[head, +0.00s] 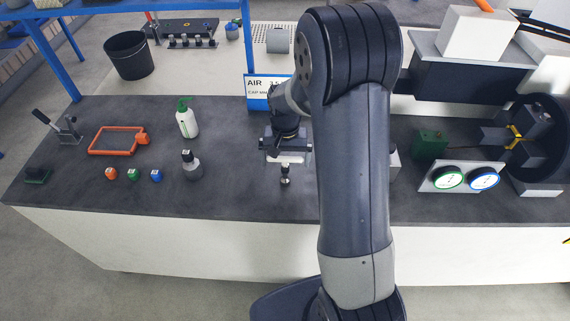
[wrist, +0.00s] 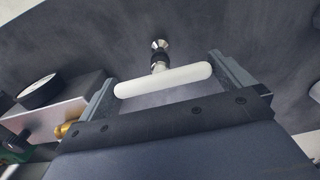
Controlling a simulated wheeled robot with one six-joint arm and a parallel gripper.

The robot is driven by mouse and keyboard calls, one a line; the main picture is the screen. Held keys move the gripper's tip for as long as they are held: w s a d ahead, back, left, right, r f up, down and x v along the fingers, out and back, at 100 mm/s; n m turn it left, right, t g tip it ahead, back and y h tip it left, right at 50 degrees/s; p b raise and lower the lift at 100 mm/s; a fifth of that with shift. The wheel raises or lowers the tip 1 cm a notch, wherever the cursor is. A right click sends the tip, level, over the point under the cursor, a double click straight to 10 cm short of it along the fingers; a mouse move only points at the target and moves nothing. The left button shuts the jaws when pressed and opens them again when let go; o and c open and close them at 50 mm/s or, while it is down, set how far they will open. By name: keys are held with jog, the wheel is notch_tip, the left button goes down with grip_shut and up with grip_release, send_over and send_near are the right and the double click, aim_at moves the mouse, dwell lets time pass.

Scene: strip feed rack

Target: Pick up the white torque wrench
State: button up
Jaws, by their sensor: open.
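The white torque wrench (wrist: 165,79) is in the wrist view as a white rounded crossbar handle. A dark collar and a metal tip (wrist: 160,46) extend from its middle. My gripper (wrist: 162,72) is open, with one finger near each end of the handle. I cannot tell whether either finger touches it. In the head view, my gripper (head: 286,142) is over the middle of the dark bench, and the wrench (head: 290,158) shows just below it, its stem toward the front edge. My arm hides part of the bench to the right.
A two-dial gauge panel (head: 466,178) and green box (head: 429,145) are right. A sign (head: 262,88) stands behind.

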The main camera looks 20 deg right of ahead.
aim_at(285, 171)
jog(key=shift+f, duration=1.45)
jog(key=c, duration=0.9)
